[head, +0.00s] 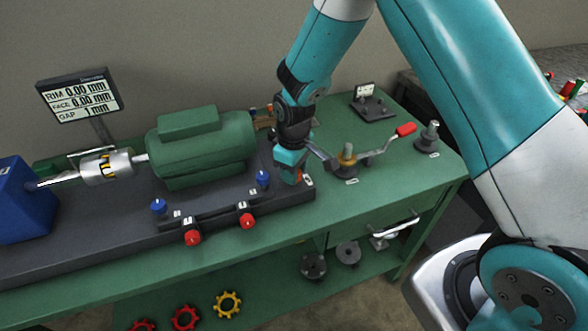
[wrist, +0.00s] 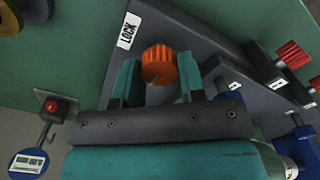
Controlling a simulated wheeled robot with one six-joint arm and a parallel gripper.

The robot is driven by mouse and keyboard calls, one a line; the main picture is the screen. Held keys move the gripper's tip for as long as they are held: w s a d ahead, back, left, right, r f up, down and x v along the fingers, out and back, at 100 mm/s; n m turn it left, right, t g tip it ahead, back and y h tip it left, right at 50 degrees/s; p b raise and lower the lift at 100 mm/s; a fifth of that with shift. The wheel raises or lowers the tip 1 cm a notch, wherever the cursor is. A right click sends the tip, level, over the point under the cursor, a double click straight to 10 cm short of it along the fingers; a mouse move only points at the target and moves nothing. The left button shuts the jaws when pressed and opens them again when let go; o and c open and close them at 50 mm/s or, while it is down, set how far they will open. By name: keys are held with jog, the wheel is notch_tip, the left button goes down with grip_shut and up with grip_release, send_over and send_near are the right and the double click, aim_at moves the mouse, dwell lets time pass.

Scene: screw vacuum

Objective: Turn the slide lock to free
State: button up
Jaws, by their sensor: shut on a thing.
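The slide lock is an orange ribbed knob (wrist: 159,64) on the dark base plate, beside a white label reading LOCK (wrist: 128,31). My gripper (wrist: 160,82) is shut on the knob, with one teal finger on each side of it in the wrist view. In the head view my gripper (head: 289,168) reaches down to the right end of the dark base (head: 110,240), where the knob is mostly hidden by it. The knob's pointer direction cannot be made out.
A green motor (head: 205,145) sits on the base to the left of my gripper. Blue knobs (head: 262,178) and red knobs (head: 247,220) line its front. A red-handled crank tool (head: 378,143) stands to the right.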

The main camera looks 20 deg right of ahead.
jog(key=shift+n, duration=0.6)
jog(key=o, duration=0.9)
jog(key=shift+o, duration=0.2)
jog(key=shift+r, duration=0.1)
notch_tip(320, 180, up, 17)
jog(key=b, duration=0.1)
jog(key=shift+r+b, duration=0.15)
jog(key=shift+b, duration=0.15)
